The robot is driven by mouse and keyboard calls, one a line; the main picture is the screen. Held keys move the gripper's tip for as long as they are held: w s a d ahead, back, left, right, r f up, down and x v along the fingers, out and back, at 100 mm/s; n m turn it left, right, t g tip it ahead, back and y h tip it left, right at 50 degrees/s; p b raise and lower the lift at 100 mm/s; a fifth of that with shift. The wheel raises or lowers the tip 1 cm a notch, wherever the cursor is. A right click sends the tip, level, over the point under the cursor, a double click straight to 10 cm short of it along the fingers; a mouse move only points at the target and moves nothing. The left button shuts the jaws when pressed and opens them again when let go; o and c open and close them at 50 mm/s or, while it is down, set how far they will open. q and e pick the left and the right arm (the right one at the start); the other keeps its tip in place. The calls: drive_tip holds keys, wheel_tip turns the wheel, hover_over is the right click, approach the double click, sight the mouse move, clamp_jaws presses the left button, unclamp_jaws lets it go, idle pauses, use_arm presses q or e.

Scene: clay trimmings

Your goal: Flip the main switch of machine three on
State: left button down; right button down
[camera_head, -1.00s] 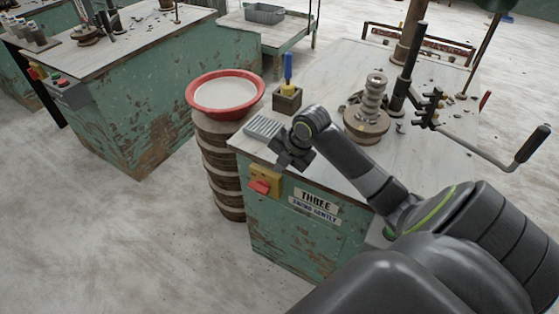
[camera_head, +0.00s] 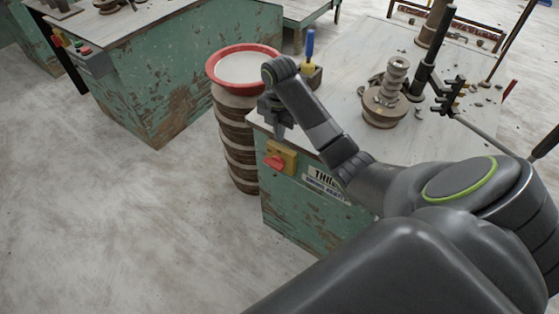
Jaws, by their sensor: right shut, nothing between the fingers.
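Machine three is a worn green cabinet (camera_head: 290,218) with a pale top and a partly covered sign (camera_head: 326,183) on its front. Its main switch (camera_head: 275,161) is a red handle on a yellow plate (camera_head: 291,157), high on the front near the left corner. The red handle looks turned sideways with a slight tilt. My right gripper (camera_head: 280,131) points down just above the switch, at the front left edge of the top. It is shut and empty, and looks apart from the switch. My left gripper is out of view.
A red-rimmed basin (camera_head: 243,68) sits on a stack of round discs (camera_head: 236,135) left of the cabinet. A wooden block with a blue-handled tool (camera_head: 310,45) and a metal spindle (camera_head: 392,85) stand on top. Another green bench (camera_head: 190,75) is at left. The floor (camera_head: 120,220) in front is clear.

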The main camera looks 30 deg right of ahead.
drive_tip(key=shift+f, duration=0.1)
drive_tip(key=b, duration=1)
hover_over(280, 169)
wheel_tip(280, 169, down, 9)
drive_tip(key=shift+w+f, duration=0.15)
drive_tip(key=shift+f, duration=0.05)
wheel_tip(280, 169, down, 3)
drive_tip(key=shift+b, duration=0.65)
drive_tip(key=shift+f, duration=0.75)
